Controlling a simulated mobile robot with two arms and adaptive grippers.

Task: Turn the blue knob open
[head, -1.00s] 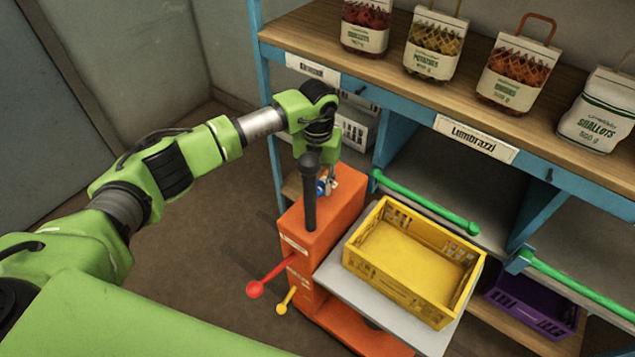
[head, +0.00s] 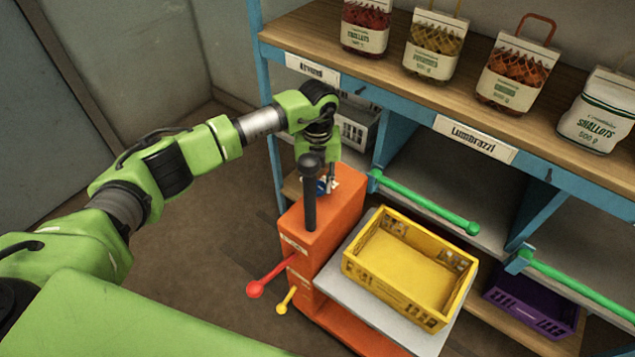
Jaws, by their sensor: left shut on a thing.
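The blue knob (head: 322,184) sits on top of the orange machine (head: 339,206), behind a black upright post. Only a small part of the blue shows. My left gripper (head: 328,186) points down at the knob and is shut on it; the post and my wrist hide much of its fingers. My left arm reaches in from the left. My right gripper is not in view.
A black post (head: 310,195) rises close beside my wrist. Red (head: 255,289) and yellow (head: 281,308) ball-ended levers stick out below. A yellow crate (head: 368,270) stands on a grey plate. Behind, a blue-framed shelf (head: 400,112) holds several sacks.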

